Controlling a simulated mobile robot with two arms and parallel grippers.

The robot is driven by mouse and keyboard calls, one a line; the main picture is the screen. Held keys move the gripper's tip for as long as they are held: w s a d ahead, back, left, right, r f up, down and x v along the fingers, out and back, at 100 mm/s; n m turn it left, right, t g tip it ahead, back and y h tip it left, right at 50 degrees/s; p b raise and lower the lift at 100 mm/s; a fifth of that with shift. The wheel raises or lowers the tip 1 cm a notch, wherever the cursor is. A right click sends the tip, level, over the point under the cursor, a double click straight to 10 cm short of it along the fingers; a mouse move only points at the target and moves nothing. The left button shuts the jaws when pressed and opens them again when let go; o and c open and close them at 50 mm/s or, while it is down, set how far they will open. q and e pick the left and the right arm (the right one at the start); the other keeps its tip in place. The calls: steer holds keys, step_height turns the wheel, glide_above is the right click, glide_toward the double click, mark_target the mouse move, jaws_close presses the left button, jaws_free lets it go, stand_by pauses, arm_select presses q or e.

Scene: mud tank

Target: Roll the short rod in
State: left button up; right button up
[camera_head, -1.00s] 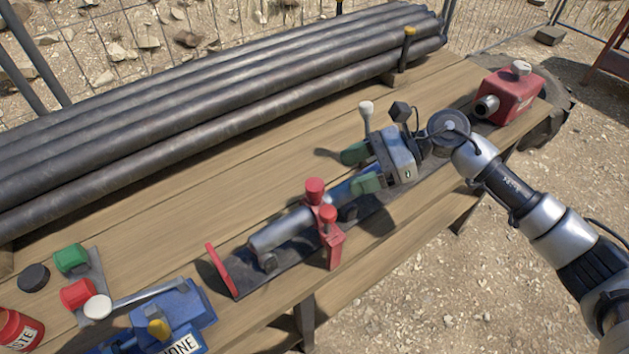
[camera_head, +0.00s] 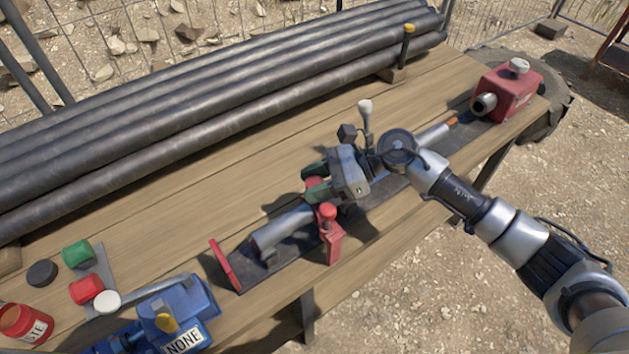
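The short rod (camera_head: 283,229) is a grey metal bar lying along a dark cradle. Its right part (camera_head: 433,136) shows beyond my arm and ends in a copper-coloured tip. The tip points at the round grey opening of a red box (camera_head: 515,92), with a gap between them. My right gripper (camera_head: 316,182), with green fingers, is above the middle of the rod, close to the red clamp (camera_head: 331,236). Its fingers look apart, with a red knob showing between them. The gripper hides the rod's middle. My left gripper is out of view.
Several long dark pipes (camera_head: 200,115) lie along the back of the wooden table. A red plate (camera_head: 226,265) stands at the cradle's left end. A blue device (camera_head: 180,312), a red paste tin (camera_head: 25,325) and red and green caps are at front left. Bare planks lie between pipes and cradle.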

jaws_close()
steer(key=shift+w+d+f+b, duration=0.1)
steer(key=shift+w+d+b, duration=0.05)
steer(key=shift+b, duration=0.15)
steer(key=w+d+b, duration=0.2)
steer(key=d+b, duration=0.1)
steer(key=w+d+b, duration=0.3)
steer(key=d+b, duration=0.1)
steer(key=w+d+b, duration=0.3)
steer(key=d+b, duration=0.1)
steer(key=shift+f, duration=0.15)
steer(key=shift+w+d+r, duration=0.25)
steer(key=shift+d+r, duration=0.05)
steer(key=shift+d, duration=0.05)
steer(key=shift+r, duration=0.1)
steer(key=shift+o, duration=2.4)
jaws_free()
steer(key=shift+d, duration=0.1)
